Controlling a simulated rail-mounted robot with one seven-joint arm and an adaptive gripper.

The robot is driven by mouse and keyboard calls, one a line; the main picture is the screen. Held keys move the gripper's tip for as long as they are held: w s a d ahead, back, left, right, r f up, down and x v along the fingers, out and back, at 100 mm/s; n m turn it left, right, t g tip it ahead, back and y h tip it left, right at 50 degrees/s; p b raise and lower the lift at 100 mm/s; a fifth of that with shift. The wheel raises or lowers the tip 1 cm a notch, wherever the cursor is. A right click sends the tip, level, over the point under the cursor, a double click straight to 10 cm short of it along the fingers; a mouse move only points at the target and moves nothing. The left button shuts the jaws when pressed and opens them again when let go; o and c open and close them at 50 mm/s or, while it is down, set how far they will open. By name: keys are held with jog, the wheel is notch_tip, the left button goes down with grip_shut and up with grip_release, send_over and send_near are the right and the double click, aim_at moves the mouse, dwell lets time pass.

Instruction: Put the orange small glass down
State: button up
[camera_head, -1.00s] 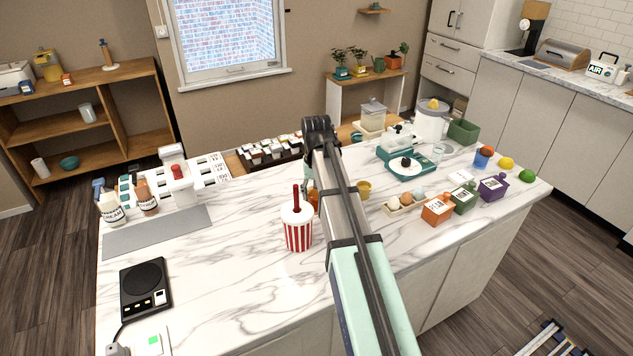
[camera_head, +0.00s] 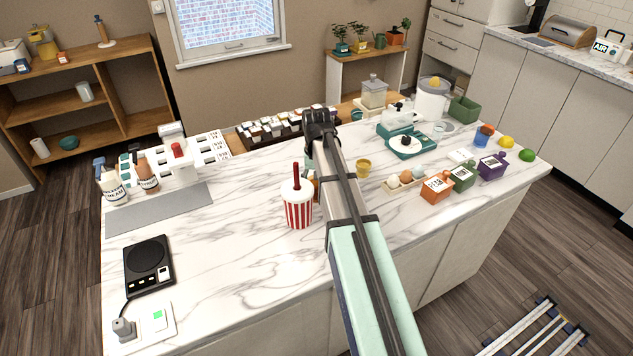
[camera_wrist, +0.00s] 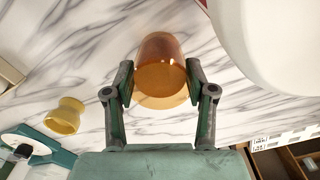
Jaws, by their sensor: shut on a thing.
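The orange small glass (camera_wrist: 162,72) is a translucent amber cup in the wrist view. My gripper (camera_wrist: 160,82) is shut on it, with one finger on each side. The glass is at or just above the marble counter (camera_wrist: 85,60); I cannot tell whether it touches. In the head view my arm hides most of it, and only an orange sliver (camera_head: 316,187) shows beside the red-striped cup.
The red-striped cup (camera_head: 298,212) with white lid and straw stands close by; its white lid looms at upper right in the wrist view. A yellow cup (camera_head: 363,168) stands right of my arm.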

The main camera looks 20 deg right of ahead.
jog(key=o, duration=1.4)
jog(key=shift+c, duration=0.2)
notch_tip(320, 180, up, 11)
jog(key=b, duration=0.2)
jog(key=shift+o, duration=0.3)
jog(key=shift+r, duration=0.65)
